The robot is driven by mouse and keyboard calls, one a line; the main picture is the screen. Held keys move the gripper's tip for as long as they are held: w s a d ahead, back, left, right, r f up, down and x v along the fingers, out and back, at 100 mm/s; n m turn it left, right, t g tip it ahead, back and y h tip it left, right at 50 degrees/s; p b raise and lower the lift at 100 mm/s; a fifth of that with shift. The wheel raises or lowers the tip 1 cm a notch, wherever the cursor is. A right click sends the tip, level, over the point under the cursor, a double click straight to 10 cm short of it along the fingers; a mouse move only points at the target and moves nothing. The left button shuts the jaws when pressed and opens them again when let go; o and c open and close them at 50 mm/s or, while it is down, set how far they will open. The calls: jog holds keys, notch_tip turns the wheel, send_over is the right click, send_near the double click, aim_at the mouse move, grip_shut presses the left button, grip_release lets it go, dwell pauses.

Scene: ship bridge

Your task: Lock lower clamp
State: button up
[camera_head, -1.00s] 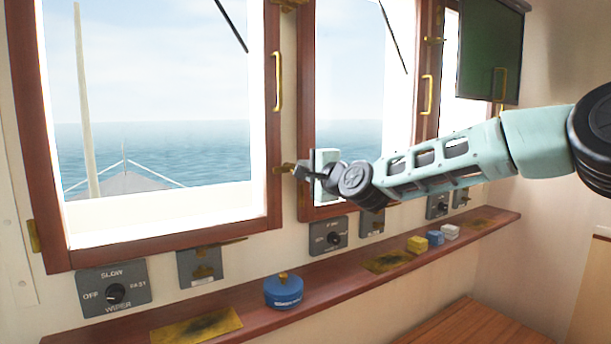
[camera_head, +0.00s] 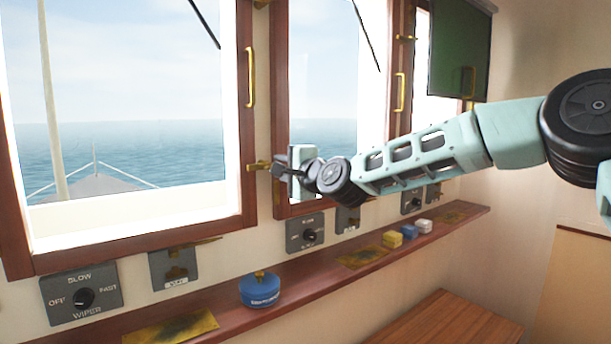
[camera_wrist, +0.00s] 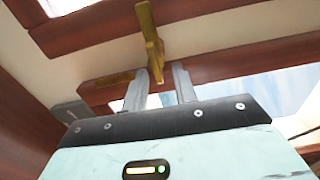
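The brass lower clamp (camera_head: 258,167) sits on the wooden frame between the two large windows, near the bottom. My gripper (camera_head: 277,166) is at its right side, in front of the second window's lower left corner. In the wrist view the brass clamp (camera_wrist: 151,45) stands ahead, with its near end reaching between the tips of the two grey fingers of my gripper (camera_wrist: 159,72). The fingers are apart, with a gap on either side of the brass. I cannot tell whether either finger touches it. Another brass clamp (camera_head: 262,3) is at the top edge, higher on the same frame.
A wooden ledge (camera_head: 306,258) runs below the windows, bearing a blue round tin (camera_head: 260,291), small yellow (camera_head: 392,239), blue and white blocks. Wiper switch boxes (camera_head: 82,297) are on the wall. A brass handle (camera_head: 250,77) stands above the clamp. A dark green screen (camera_head: 459,52) hangs at right.

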jog(key=b+v, duration=0.2)
jog(key=v, duration=1.4)
jog(key=shift+s+d, duration=0.1)
